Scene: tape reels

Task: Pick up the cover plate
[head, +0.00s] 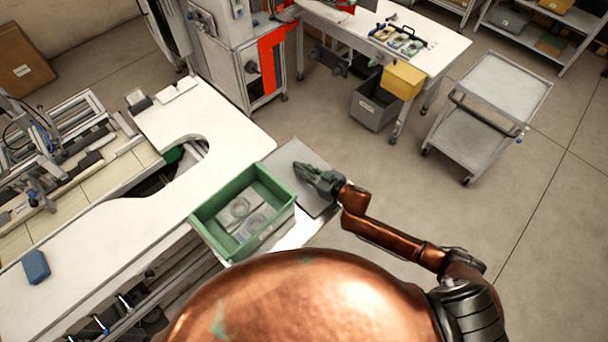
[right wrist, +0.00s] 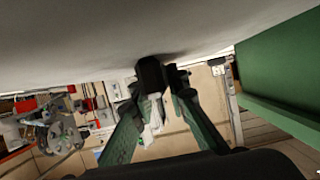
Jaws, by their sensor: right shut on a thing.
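The cover plate (head: 285,157) looks like a flat grey sheet just right of the green bin (head: 202,216). In the right wrist view the plate (right wrist: 120,40) fills the top as a plain pale surface, with a small dark block (right wrist: 150,74) against it. My right gripper (head: 304,172) is over the plate in the head view. In the wrist view its two fingers (right wrist: 160,90) close on the dark block, which looks like the plate's handle. I cannot tell whether the plate is raised. My left gripper is not in view.
The green bin holds round reels (head: 239,207) and stands at the edge of the white worktable (head: 120,235). A blue block (head: 36,266) lies at the left. A grey cart (head: 490,105) and a second table (head: 440,50) stand beyond. The floor at right is clear.

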